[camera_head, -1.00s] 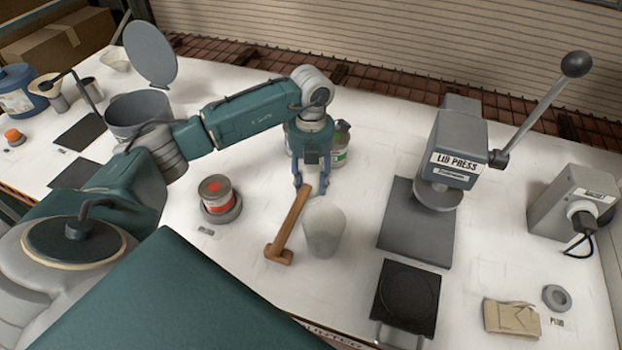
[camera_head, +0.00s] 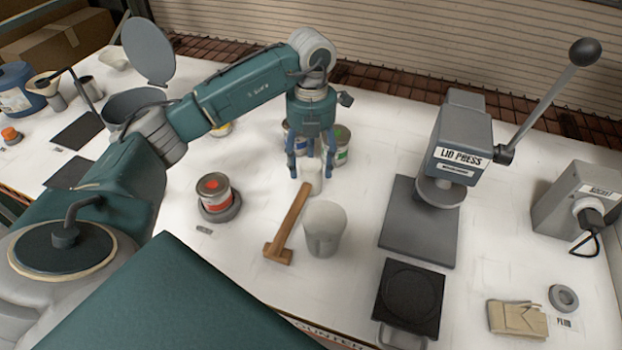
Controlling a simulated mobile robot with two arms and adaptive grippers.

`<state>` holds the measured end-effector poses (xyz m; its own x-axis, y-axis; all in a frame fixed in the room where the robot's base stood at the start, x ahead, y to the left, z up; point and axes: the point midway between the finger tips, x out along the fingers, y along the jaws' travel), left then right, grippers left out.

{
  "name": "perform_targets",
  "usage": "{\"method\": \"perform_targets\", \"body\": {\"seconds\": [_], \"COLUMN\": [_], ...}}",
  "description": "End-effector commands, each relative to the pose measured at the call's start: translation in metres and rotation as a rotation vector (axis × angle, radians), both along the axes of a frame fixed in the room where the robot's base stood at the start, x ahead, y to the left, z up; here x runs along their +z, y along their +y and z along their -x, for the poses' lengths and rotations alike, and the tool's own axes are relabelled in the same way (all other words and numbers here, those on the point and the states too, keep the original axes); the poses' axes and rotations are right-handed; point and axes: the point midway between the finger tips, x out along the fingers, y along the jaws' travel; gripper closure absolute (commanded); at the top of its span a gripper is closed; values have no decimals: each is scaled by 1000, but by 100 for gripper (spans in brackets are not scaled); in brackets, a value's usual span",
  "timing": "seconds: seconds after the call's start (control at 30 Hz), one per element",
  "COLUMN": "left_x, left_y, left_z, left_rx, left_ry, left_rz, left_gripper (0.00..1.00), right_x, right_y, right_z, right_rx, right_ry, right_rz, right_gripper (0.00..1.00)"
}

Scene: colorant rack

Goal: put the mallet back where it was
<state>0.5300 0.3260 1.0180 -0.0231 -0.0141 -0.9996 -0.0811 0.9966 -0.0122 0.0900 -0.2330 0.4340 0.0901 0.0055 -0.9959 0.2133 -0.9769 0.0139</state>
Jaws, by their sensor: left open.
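The wooden mallet (camera_head: 292,218) lies on the white counter in the head view. Its head (camera_head: 278,253) is toward the front and its handle slants away to the back right. My left gripper (camera_head: 311,174) points down just beyond the handle's far end, with its fingers apart. A small white cylinder (camera_head: 312,180) shows between the fingers; I cannot tell whether they touch it. The gripper is not closed on the mallet. My right gripper is not in view.
A translucent cup (camera_head: 325,230) stands close right of the mallet. A red-labelled can (camera_head: 214,192) stands to its left. Cans (camera_head: 341,146) stand behind my left gripper. The lid press (camera_head: 458,150) is at right. The counter between can and mallet is clear.

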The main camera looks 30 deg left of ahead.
Motion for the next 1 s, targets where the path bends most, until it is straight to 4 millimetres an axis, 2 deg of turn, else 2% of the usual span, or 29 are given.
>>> {"method": "perform_targets", "body": {"seconds": [0.03, 0.2, 0.37, 1.0], "left_x": [9, 40, 57, 61], "left_y": [0, 0, 0, 0], "left_z": [-2, -2, -2, -1], "left_rx": [-1, 0, 0, -1], "left_ry": [-6, -3, -1, 1], "left_rz": [1, 0, 0, 0], "left_gripper": [40, 40, 40, 40], "right_x": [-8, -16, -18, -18], "right_y": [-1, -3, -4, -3], "right_z": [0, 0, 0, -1], "right_rx": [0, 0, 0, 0], "right_ry": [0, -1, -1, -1], "right_rz": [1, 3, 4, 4], "right_gripper": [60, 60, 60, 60]}}
